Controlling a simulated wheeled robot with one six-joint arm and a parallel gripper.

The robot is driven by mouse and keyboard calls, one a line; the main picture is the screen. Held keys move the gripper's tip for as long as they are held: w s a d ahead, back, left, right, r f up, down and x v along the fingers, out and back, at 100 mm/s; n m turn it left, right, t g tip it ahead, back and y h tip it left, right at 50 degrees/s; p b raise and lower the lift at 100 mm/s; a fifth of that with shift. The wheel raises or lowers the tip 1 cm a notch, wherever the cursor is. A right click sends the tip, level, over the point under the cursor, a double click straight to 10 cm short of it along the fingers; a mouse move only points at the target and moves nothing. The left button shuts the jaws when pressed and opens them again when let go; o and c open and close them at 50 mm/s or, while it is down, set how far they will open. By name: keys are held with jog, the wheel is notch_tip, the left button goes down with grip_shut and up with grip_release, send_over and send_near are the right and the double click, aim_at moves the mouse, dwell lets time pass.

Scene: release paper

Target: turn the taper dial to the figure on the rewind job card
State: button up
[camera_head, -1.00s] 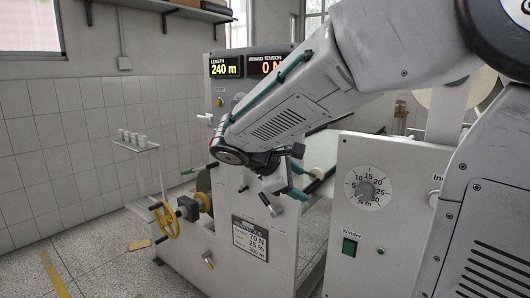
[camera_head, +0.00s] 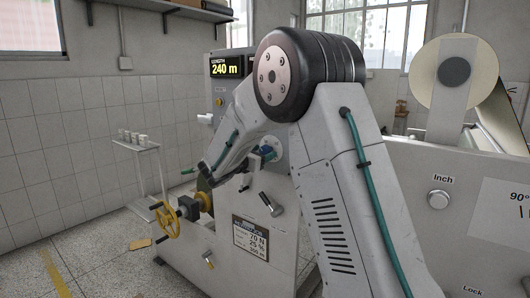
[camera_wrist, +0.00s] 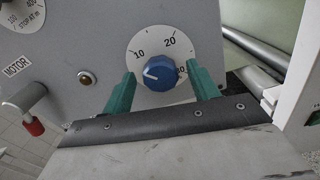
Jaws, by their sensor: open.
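The taper dial is a blue knob (camera_wrist: 160,75) on a white round scale (camera_wrist: 146,45) in the wrist view. The figures 10 and 20 are legible; a lower right figure is partly hidden. The knob's white pointer mark points left, below the 10. My gripper (camera_wrist: 161,69) is open, with one green finger on each side of the knob; I cannot tell whether they touch it. In the head view the blue knob (camera_head: 267,152) shows small beside my wrist. The rewind job card (camera_head: 250,236) on the machine front reads 70 N, 25 % and 300 m.
A red-tipped lever (camera_wrist: 32,115) marked MOTOR and a small amber button (camera_wrist: 86,79) are left of the dial. A dark bar (camera_wrist: 160,122) crosses below it. In the head view, a yellow handwheel (camera_head: 168,224) stands at left, and open floor lies in front of it.

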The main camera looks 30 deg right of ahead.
jog(key=shift+x, duration=1)
jog(key=c, duration=1)
